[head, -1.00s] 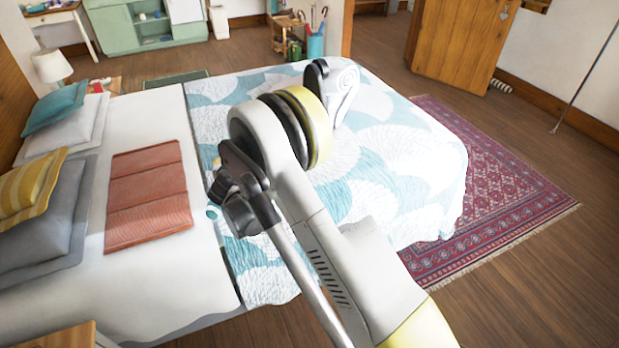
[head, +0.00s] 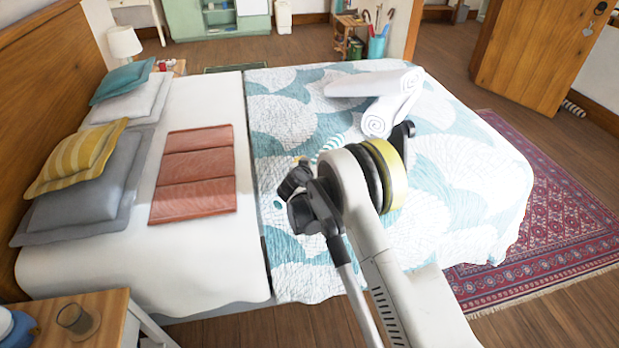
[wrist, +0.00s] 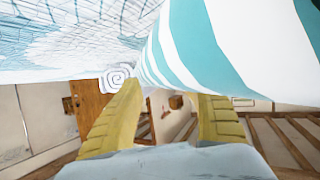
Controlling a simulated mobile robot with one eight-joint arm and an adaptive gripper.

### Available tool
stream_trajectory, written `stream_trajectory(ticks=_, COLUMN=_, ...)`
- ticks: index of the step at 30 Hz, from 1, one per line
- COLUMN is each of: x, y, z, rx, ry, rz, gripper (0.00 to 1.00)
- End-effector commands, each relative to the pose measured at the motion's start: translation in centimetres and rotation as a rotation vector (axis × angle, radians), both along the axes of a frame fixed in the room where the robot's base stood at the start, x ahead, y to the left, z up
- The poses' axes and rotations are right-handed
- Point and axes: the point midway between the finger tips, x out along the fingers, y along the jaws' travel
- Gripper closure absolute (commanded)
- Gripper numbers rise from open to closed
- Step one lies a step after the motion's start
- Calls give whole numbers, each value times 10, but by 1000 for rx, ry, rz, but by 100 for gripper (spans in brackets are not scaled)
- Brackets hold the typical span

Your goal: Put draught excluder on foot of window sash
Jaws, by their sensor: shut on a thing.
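The draught excluder, a soft roll with teal and white stripes (wrist: 205,45), fills the upper right of the wrist view. My gripper's two yellow fingers (wrist: 168,97) are shut on it, with its near part crossing above the fingertips. A small striped patch (head: 334,141) beside my arm on the bed in the head view looks like part of it. My arm hides the rest there, and the gripper itself is not clear in that view. No window sash is in view.
The bed's patterned quilt (head: 300,250) lies under my arm, with rolled white towels (head: 380,122) on it. A bedside table (head: 100,305) with a glass stands at the front left. A wooden door (head: 535,55) is at the back right. Floor shows beside the rug (head: 570,220).

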Motion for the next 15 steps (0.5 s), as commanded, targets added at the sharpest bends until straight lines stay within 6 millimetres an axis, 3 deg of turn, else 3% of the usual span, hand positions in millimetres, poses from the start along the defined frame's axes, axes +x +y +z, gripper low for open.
stream_trajectory(ticks=4, x=2, y=16, z=-10, rx=-2, ry=-1, rz=0, gripper=94)
stream_trajectory(ticks=8, x=2, y=18, z=-17, rx=-2, ry=-1, rz=-1, gripper=94)
stream_trajectory(ticks=15, x=2, y=17, z=-51, rx=-1, ry=-1, rz=0, gripper=94)
